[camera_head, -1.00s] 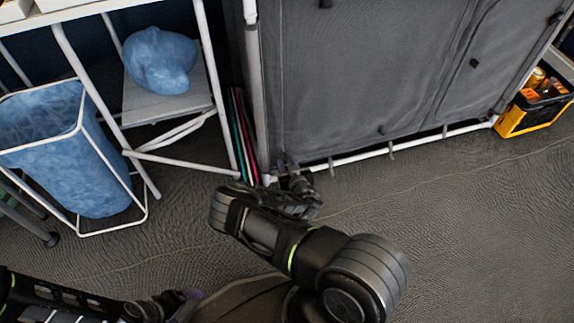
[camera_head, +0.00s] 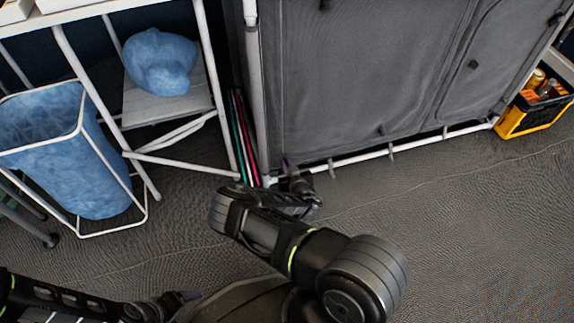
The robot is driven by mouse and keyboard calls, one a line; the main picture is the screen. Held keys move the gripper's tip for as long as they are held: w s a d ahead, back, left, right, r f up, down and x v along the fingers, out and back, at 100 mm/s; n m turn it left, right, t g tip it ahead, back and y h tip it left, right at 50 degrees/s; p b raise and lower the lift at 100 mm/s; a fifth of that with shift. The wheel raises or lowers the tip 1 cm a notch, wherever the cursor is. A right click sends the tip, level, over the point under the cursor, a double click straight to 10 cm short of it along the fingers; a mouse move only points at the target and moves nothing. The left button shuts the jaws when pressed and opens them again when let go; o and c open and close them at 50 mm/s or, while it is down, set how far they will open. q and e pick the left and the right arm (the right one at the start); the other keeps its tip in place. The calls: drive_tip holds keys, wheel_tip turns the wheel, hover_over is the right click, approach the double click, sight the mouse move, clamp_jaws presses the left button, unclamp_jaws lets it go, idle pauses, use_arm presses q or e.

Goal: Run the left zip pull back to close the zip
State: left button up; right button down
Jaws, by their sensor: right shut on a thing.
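The grey fabric cabinet (camera_head: 350,80) stands ahead with its front panels hanging flat on a white frame. My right gripper (camera_head: 288,165) is at the cabinet's lower left corner, close to the bottom rail. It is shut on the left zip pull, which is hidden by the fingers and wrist. The left zip line runs near the cabinet's left edge, but its teeth are too small to make out. My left gripper (camera_head: 187,296) is low in the picture, well away from the cabinet, and its jaw opening does not show clearly.
A blue bin bag in a white frame (camera_head: 75,150) and a rack with a blue bundle (camera_head: 160,62) stand at left. Thin coloured boards (camera_head: 243,135) lean beside the cabinet. A yellow-black crate (camera_head: 535,112) is at far right. The carpet at right is clear.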

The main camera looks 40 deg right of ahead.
idle(0.8)
wheel_tip(320, 180, down, 5)
drive_tip(key=b, duration=0.2)
drive_tip(key=shift+s+r+b, duration=0.1)
drive_tip(key=shift+b, duration=0.25)
drive_tip(key=c, duration=1.8)
unclamp_jaws()
drive_tip(key=o, duration=0.3)
